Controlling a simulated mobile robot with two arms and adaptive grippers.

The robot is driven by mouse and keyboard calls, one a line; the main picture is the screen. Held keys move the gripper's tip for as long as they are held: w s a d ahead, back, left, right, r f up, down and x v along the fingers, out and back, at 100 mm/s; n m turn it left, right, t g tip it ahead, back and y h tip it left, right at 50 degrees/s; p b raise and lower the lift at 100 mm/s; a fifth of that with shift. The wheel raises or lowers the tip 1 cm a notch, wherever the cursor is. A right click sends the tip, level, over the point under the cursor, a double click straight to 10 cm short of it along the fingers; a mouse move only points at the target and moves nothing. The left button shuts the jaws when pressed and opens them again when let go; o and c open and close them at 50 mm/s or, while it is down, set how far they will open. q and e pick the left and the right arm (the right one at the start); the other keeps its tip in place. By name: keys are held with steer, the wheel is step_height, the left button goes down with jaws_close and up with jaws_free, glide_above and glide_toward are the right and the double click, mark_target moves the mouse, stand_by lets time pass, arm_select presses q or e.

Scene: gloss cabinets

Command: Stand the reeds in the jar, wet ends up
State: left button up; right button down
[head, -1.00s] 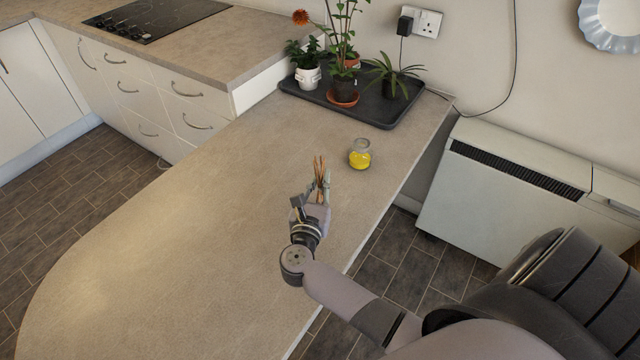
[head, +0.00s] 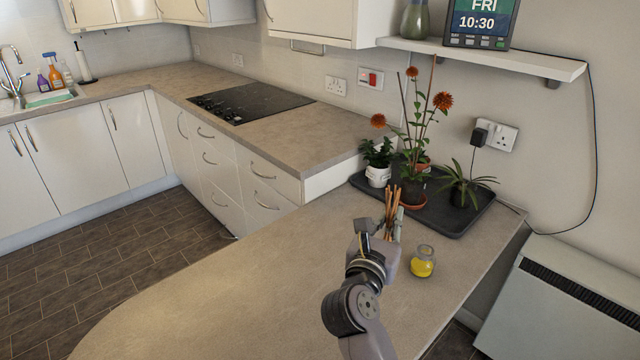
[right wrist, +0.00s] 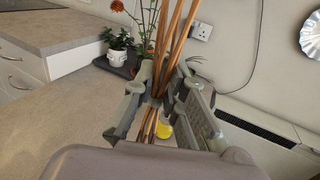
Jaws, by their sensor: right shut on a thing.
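My right gripper (head: 391,237) is shut on a bundle of thin brown reeds (head: 391,205), held roughly upright above the counter. In the right wrist view the reeds (right wrist: 171,45) pass between the fingers (right wrist: 163,95), with ends both above and below them. I cannot tell which ends are wet. The small glass jar (head: 422,262) with yellow liquid stands upright on the counter, just right of the gripper and apart from it. In the right wrist view the jar (right wrist: 164,129) is partly hidden behind the fingers and reeds. My left gripper is not in view.
A dark tray (head: 475,222) with potted plants stands behind the jar. A shelf (head: 530,64) with a clock (head: 480,22) hangs above. A hob (head: 250,102) lies on the back counter. The near counter (head: 230,305) is bare at left; its right edge borders a heater (head: 560,300).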

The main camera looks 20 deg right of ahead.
steer(key=s+a+f+n+t+y, duration=0.2)
steer(key=s+a+f+n+y, duration=0.2)
steer(key=s+a+y, duration=0.2)
steer(key=s+a+f+n+t+y, duration=0.3)
steer(key=s+a+f+n+y, duration=0.2)
steer(key=s, duration=0.4)
steer(key=shift+a+y, duration=0.9)
steer(key=shift+a, duration=0.3)
steer(key=shift+d, duration=0.1)
steer(key=w+d+f+m+g+h+b, duration=0.5)
steer(key=w+d+f+m+h+b, duration=0.4)
steer(key=w+d+h, duration=0.3)
steer(key=w+d+f+b, duration=0.1)
steer(key=w, duration=0.2)
steer(key=shift+f+h, duration=0.3)
steer(key=shift+h, duration=0.1)
steer(key=shift+d, duration=0.1)
